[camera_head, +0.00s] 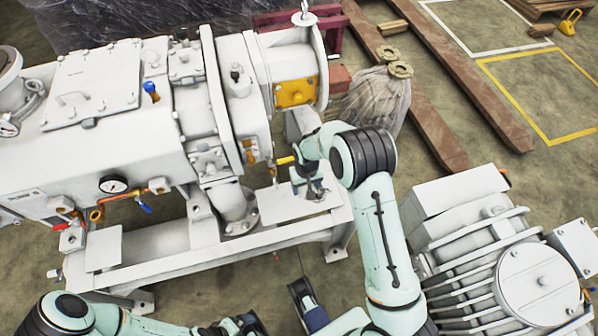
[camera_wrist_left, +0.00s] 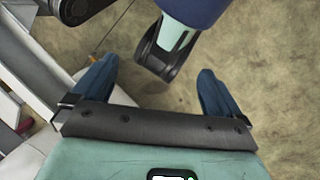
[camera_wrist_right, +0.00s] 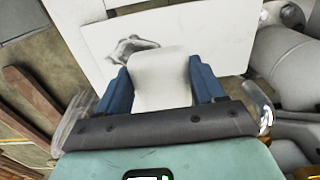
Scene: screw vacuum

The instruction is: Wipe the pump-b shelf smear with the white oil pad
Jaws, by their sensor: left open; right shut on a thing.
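The white oil pad (camera_wrist_right: 160,85) is held between the blue fingers of my right gripper (camera_wrist_right: 160,72) in the right wrist view. The pale flat shelf (camera_wrist_right: 193,35) lies beyond it, with a dark grey smear (camera_wrist_right: 128,47) just past the pad's far edge and to the left. In the head view my right gripper (camera_head: 303,172) is over the shelf (camera_head: 285,207), with the smear (camera_head: 318,192) next to it. I cannot tell whether the pad touches the shelf. My left gripper (camera_wrist_left: 153,78) is open and empty, above the floor.
The large white pump (camera_head: 120,100) stands behind and left of the shelf, with gauges and valves. A white finned motor (camera_head: 490,265) is at the right. A wrapped bundle (camera_head: 375,105) and brown beams (camera_head: 425,90) lie behind.

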